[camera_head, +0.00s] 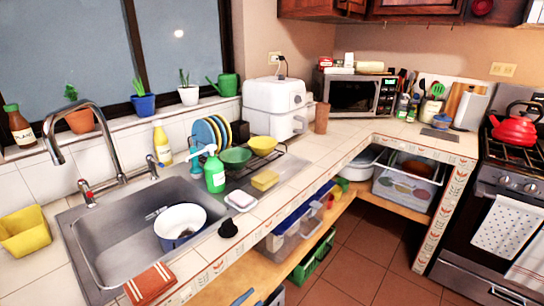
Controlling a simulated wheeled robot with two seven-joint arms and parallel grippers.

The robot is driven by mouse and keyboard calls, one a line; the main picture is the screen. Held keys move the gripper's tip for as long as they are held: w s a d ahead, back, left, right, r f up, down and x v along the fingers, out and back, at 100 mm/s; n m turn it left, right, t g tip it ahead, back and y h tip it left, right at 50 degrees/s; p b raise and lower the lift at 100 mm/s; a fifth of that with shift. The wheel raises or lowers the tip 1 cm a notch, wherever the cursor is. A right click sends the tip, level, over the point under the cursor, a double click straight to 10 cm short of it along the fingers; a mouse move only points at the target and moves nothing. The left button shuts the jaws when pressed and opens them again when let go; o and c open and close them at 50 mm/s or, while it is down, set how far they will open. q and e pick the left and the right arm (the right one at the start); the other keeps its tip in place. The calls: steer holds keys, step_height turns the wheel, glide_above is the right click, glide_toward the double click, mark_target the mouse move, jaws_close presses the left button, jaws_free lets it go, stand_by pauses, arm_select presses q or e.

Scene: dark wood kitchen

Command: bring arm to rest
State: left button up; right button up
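My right gripper and arm are not in view.
The sink (125,238) holds a white bowl (181,218). A red cloth (150,284) lies on the front edge. A green soap bottle (214,174) and yellow sponge (265,180) stand behind. A stove (500,205) is at right. The tiled floor (365,255) is clear.

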arm_select(q)
steer(key=s+a+f+n+g+y, duration=0.2)
steer(key=s+a+f+n+y, duration=0.25)
steer(key=s+f, duration=0.45)
steer(key=s+a+f+n+g+y, duration=0.35)
steer(key=s+a+f, duration=0.35)
steer(key=f, duration=0.4)
steer(key=s+a+f+n+g+y, duration=0.1)
steer(key=s+f+n+g, duration=0.1)
steer(key=s, duration=0.9)
steer(key=s+f+n+g+y, duration=0.1)
steer(key=s+f+g, duration=0.3)
steer(key=s, duration=0.8)
steer(key=shift+s+a+f+n, duration=0.15)
steer(key=shift+a+f+n, duration=0.2)
steer(key=shift+f+n, duration=0.45)
steer(key=shift+r, duration=0.15)
